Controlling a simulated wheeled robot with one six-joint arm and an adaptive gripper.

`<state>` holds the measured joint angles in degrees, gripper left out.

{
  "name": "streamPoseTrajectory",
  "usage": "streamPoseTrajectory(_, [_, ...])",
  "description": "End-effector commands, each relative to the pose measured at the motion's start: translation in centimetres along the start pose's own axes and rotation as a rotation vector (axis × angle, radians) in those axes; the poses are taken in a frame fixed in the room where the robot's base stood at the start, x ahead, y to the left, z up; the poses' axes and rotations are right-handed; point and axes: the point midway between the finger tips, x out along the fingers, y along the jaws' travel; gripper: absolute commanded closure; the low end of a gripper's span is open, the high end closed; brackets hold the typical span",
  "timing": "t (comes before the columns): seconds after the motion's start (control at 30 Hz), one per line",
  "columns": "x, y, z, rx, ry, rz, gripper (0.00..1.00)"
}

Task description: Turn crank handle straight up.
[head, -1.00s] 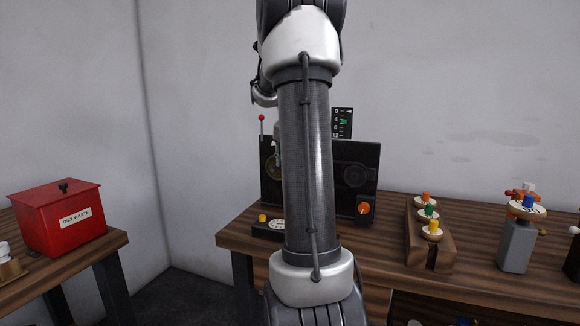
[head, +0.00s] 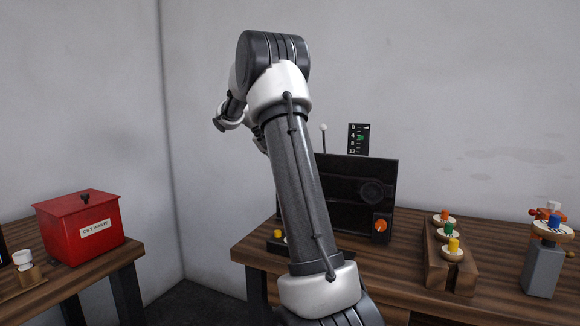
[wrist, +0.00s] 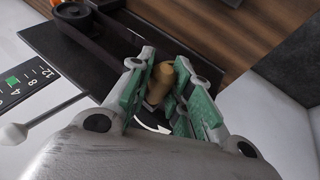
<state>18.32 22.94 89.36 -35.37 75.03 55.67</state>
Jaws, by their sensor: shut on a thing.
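The crank handle, a tan rounded grip (wrist: 160,80), shows in the wrist view between the two green-padded fingers of my gripper (wrist: 168,92), which is shut on it. The crank's arm and hub are mostly hidden by my gripper, so I cannot tell the crank's angle. The black dynamo panel (head: 357,167) stands on the wooden bench in the head view. My arm hides its left part, the crank and my gripper there.
A white ball on a rod (head: 323,127) and a scale board (head: 358,138) rise above the panel. An orange knob (head: 381,225) is at its lower right. A wooden rack (head: 436,256) with coloured pegs and a grey post (head: 543,268) stand right. A red bin (head: 80,229) stands left.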

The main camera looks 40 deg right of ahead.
Motion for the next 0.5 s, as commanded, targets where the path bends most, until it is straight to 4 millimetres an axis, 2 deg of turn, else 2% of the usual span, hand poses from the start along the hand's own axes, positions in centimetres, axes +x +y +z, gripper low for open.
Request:
streamPoseTrajectory(0.1, [0.15, -0.68, 0.39, -0.006, -0.010, -0.003, 1.00])
streamPoseTrajectory(0.5, [0.07, -0.87, 0.36, -0.007, -0.010, -0.003, 1.00])
